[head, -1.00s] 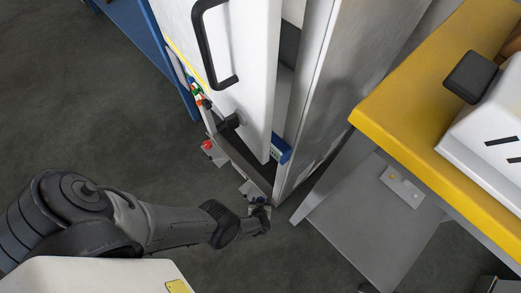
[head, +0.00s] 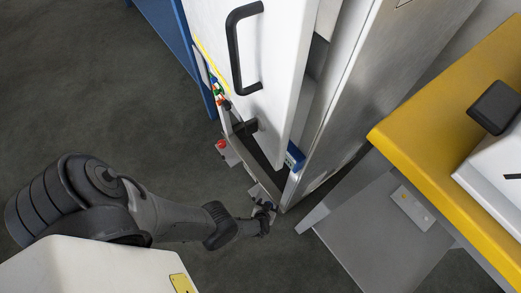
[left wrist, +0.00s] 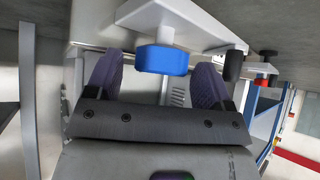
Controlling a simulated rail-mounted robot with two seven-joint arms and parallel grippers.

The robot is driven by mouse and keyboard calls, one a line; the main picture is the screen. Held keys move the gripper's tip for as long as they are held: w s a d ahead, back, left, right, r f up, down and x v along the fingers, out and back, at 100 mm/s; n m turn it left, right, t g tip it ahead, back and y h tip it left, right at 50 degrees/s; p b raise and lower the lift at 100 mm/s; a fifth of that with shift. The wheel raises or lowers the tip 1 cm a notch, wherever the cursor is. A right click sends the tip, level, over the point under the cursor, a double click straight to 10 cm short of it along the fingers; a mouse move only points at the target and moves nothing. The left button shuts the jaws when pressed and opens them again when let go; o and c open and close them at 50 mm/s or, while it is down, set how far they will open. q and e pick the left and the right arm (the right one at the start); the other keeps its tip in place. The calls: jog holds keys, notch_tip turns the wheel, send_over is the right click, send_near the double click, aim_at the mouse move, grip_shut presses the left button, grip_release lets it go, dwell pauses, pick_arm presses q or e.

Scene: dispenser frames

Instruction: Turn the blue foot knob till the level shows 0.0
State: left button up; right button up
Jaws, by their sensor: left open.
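The blue foot knob (left wrist: 162,60) hangs under a pale bracket in the left wrist view. My left gripper (left wrist: 157,66) is open, with one purple-padded finger on each side of the knob. Gaps show between the knob and both pads. In the head view my left gripper (head: 266,212) is low at the front bottom corner of the white cabinet (head: 352,110), and it hides the knob there. A small blue box (head: 294,157), perhaps the level, sits low on the cabinet. Its reading cannot be made out. My right gripper is out of view.
A red knob (head: 221,144) sits on another foot bracket of the cabinet. The white door (head: 275,60) with a black handle (head: 235,50) stands above. A yellow-edged bench (head: 420,125) with a grey lower panel is to the right. Dark floor lies open at left.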

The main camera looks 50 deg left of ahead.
pick_arm(q)
jog(key=m+h, duration=0.1)
jog(key=m+t, duration=0.1)
jog(key=shift+s+m+h, duration=0.2)
jog(key=shift+m+h, duration=0.1)
jog(key=shift+h, duration=0.1)
jog(key=shift+w+a+m+h, duration=0.1)
jog(key=shift+a+m+h, duration=0.05)
jog(key=shift+m+h, duration=0.95)
jog(key=shift+m, duration=0.3)
jog(key=shift+f+m+h, duration=0.1)
jog(key=shift+m+h, duration=0.5)
jog(key=shift+m, duration=0.2)
jog(key=m+h+b, duration=0.2)
jog(key=m, duration=0.1)
jog(key=shift+a+h+b, duration=0.2)
jog(key=shift+h+b, duration=0.1)
jog(key=shift+b, duration=0.05)
jog(key=r+p+v, duration=0.1)
jog(key=p+v, duration=1)
jog(key=v, duration=0.4)
jog(key=d+r+g+h+p, duration=0.1)
jog(key=d+r+p, duration=0.4)
jog(key=r, duration=0.3)
jog(key=w+d+r+m+g+h+p, duration=0.1)
jog(key=d+r+p, duration=0.5)
jog(key=r+p, duration=0.2)
jog(key=shift+r+h, duration=0.3)
jog(key=shift+r, duration=0.25)
